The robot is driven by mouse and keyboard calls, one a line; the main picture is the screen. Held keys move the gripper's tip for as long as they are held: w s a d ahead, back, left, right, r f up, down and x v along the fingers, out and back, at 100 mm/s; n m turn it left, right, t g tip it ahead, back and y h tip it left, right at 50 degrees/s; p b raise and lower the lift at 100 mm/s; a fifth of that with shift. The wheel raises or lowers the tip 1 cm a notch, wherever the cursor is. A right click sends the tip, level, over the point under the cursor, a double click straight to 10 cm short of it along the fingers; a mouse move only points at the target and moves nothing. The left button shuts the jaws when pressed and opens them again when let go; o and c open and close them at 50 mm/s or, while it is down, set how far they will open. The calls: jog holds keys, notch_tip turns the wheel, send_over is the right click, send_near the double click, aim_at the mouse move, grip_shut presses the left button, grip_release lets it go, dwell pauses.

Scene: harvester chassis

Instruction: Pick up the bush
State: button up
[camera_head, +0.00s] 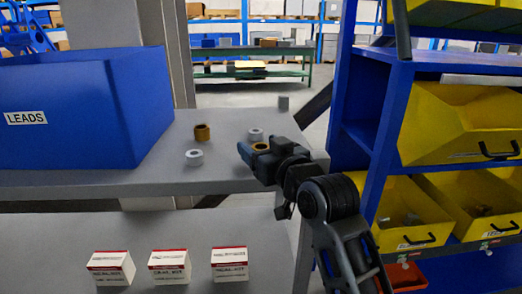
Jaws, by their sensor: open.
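Several small ring-shaped parts stand on the grey upper shelf (100,180). A brown-bronze bush (202,132) stands upright beside the blue box. A second bronze ring (261,147) shows right at my gripper (250,151), partly hidden by the fingers. My gripper is open at the shelf's right part, with its fingers pointing left. I cannot tell whether the fingers touch this ring or only surround it. A pale grey ring (194,157) lies to the left of my gripper, and another pale ring (255,134) stands just behind it.
A blue box labelled LEADS (85,110) fills the shelf's left side. A small grey block (283,102) stands at the back right. Three white-and-red cartons (170,266) sit on the lower shelf. A blue rack (385,130) with yellow bins (460,125) stands close on the right.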

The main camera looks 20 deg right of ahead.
jog(key=shift+w, duration=0.1)
jog(key=c, duration=1.1)
jog(key=shift+o, duration=0.2)
